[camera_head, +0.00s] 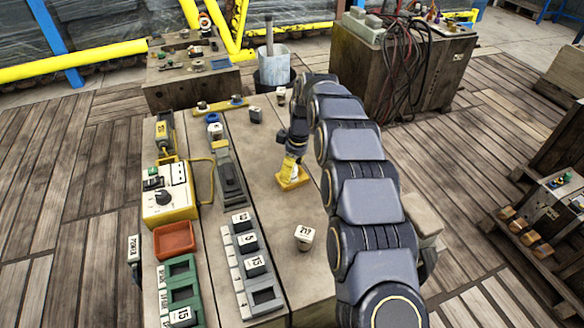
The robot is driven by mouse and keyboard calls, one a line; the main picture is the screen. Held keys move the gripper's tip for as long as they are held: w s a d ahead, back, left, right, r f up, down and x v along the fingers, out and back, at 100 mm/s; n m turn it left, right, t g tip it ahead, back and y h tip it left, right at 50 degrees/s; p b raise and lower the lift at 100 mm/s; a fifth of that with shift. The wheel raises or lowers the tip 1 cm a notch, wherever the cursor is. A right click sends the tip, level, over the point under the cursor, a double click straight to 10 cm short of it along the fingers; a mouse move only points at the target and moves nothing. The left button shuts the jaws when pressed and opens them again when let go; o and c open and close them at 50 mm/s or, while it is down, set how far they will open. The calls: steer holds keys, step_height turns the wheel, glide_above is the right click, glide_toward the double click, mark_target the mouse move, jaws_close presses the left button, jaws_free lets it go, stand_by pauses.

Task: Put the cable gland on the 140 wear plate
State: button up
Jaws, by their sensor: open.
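My gripper (295,139) is at the end of my dark segmented arm, over the middle of the workbench. It is open and its fingers are small in view. A yellow piece with a pale patch (292,175) stands just below it; I cannot tell whether they touch. No thing can be surely made out as the cable gland; a small blue-and-white round part (214,126) stands at the bench's back left. I cannot read a 140 mark on any plate. A small pale block with a dark number (304,236) stands on the front right of the bench.
A yellow control box (168,196), a red tray (174,239), a green rack (181,283) and a grey rack with numbered blocks (257,274) line the left. A grey bucket (273,66) stands behind.

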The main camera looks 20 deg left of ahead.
step_height(320, 180, up, 12)
steer(key=d, duration=0.1)
steer(key=shift+d, duration=0.35)
steer(key=s+d+r+m, duration=0.4)
steer(key=s+d, duration=0.2)
steer(key=d, duration=0.4)
steer(key=s+d+r+m, duration=0.3)
steer(key=s+d+m, duration=0.15)
steer(key=d, duration=0.45)
steer(key=s+d+f+m, duration=0.2)
steer(key=s+d+m, duration=0.3)
steer(key=s, duration=0.7)
steer(key=s+d+f+m+g+h, duration=0.1)
steer(key=s+d+m, duration=0.3)
steer(key=s+d, duration=0.3)
steer(key=s, duration=0.4)
steer(key=shift+s+d+f+m+g+h, duration=0.3)
steer(key=shift+s+d+f+m, duration=0.05)
steer(key=shift+s+f, duration=0.05)
